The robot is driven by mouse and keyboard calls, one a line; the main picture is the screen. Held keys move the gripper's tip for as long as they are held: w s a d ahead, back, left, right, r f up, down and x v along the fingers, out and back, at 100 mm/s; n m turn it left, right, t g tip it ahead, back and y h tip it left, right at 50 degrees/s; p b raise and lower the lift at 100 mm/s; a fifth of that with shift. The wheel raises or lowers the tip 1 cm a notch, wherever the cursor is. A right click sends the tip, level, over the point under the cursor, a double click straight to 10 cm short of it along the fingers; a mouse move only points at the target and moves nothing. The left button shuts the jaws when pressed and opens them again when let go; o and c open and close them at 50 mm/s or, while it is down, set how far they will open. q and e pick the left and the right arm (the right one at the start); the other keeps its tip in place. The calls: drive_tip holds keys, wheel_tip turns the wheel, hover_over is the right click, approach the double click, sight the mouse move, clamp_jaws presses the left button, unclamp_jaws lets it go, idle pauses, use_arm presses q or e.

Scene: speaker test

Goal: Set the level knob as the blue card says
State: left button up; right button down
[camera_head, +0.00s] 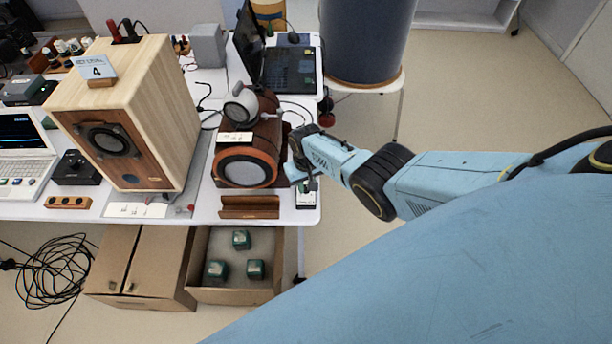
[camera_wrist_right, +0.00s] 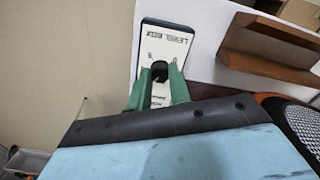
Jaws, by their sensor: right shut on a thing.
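The blue card (camera_head: 96,68) stands on top of the large pale wooden speaker at the left; it shows a large 4 under smaller print. The level box (camera_head: 307,201) is a small dark box with a white face at the table's right front edge. In the right wrist view, its face (camera_wrist_right: 166,41) reads LEVEL BOX. My right gripper (camera_head: 309,185) is at this box. In the right wrist view, its green fingers (camera_wrist_right: 159,84) are shut on the black level knob (camera_wrist_right: 160,70). The knob's pointer and most scale marks are hidden or too small to read. My left gripper is out of view.
A brown speaker (camera_head: 247,167) stands just left of my right gripper, with a wooden rack (camera_head: 249,207) in front. A laptop (camera_head: 290,68) is behind. The floor to the right is clear.

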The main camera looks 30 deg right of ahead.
sight(306, 187)
drive_tip(key=m, duration=0.4)
drive_tip(key=shift+m, duration=0.3)
drive_tip(key=shift+m+p, duration=0.3)
drive_tip(key=shift+m, duration=1.5)
drive_tip(key=c, duration=1.3)
unclamp_jaws()
drive_tip(key=shift+r+p, duration=3.45)
drive_tip(key=shift+r, duration=3.25)
